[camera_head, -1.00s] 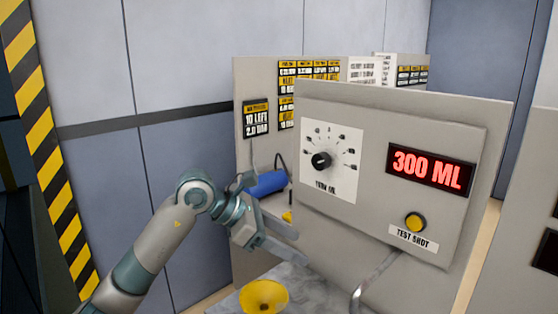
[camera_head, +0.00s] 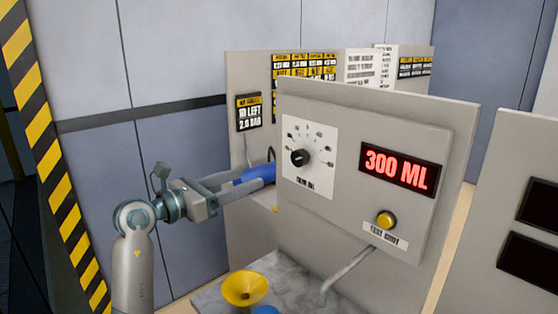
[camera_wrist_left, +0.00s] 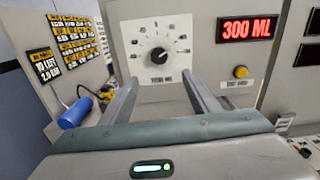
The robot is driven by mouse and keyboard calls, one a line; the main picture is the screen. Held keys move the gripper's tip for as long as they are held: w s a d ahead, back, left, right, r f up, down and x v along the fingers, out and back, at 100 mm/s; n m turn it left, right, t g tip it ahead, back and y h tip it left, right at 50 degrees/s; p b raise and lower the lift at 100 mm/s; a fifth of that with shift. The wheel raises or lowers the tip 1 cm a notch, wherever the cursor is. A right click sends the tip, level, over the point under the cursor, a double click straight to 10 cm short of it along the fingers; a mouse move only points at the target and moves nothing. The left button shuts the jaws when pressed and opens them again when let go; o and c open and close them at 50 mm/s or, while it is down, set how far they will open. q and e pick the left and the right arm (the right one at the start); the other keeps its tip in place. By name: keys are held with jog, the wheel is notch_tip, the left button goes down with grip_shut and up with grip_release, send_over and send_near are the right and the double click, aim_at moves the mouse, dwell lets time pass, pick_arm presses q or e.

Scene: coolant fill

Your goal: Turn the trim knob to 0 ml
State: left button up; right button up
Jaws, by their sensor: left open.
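The black trim knob (camera_head: 300,158) sits on a white dial plate (camera_head: 310,180) on the front of a grey panel. It also shows in the left wrist view (camera_wrist_left: 159,55), above and between my finger tips. The red display (camera_head: 399,168) reads 300 ML. My left gripper (camera_head: 255,184) is open and empty, to the left of the dial in the head view, its fingers pointing toward the panel. In the left wrist view its two fingers (camera_wrist_left: 158,88) stand apart below the knob, and I see no contact with it. My right gripper is not in view.
A yellow button (camera_head: 386,219) labelled TEST SHOT is below the display. A bent metal spout (camera_head: 345,275) comes out of the panel. A yellow funnel (camera_head: 245,288) stands on the counter (camera_head: 290,272). A blue cylinder (camera_head: 256,174) is behind the left fingers.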

pick_arm(q)
jog(key=shift+a, duration=0.1)
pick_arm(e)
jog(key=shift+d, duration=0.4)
pick_arm(q)
jog(key=shift+w, duration=0.1)
jog(key=b, duration=0.3)
send_near(296, 160)
jog(key=x, duration=0.9)
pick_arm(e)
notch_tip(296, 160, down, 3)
pick_arm(q)
jog(key=c, duration=1.1)
